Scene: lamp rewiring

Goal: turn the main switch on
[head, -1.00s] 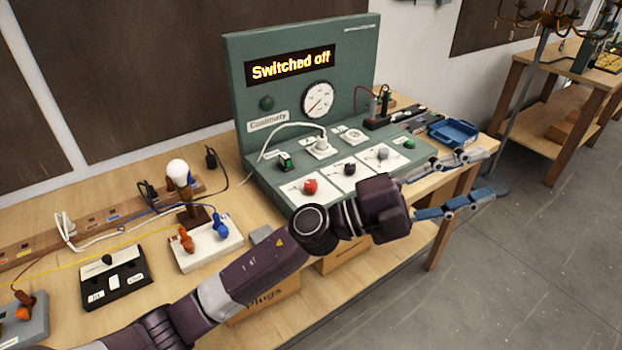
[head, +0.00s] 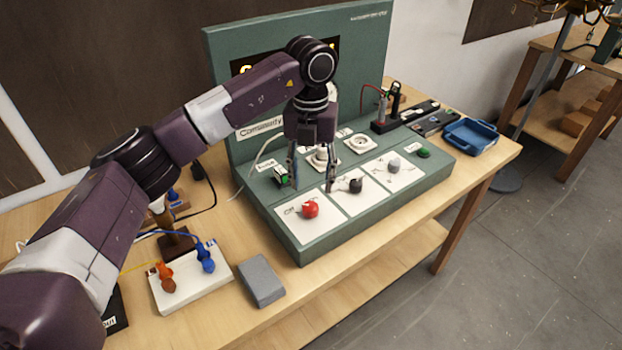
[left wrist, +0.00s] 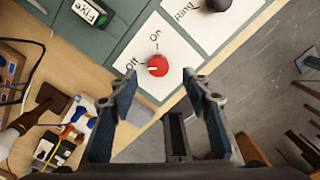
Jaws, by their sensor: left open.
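The main switch is a red knob (head: 310,209) on a white card marked Off and On, at the front left of the green test panel (head: 300,247). In the left wrist view the red knob (left wrist: 158,65) has a white mark on the side toward Off. My left gripper (head: 312,186) points down above and just behind the knob, its fingers apart and empty. In the left wrist view the knob lies just beyond the fingertips (left wrist: 159,80), between them, with no contact visible. The panel's display is mostly hidden behind my left arm. My right gripper is not in view.
A black knob (head: 355,185) and a grey knob (head: 394,164) sit to the right of the red one. A green fuse block (head: 281,177) stands behind it. A grey block (head: 261,280) lies in front of the panel. A blue tray (head: 470,137) stands at the right.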

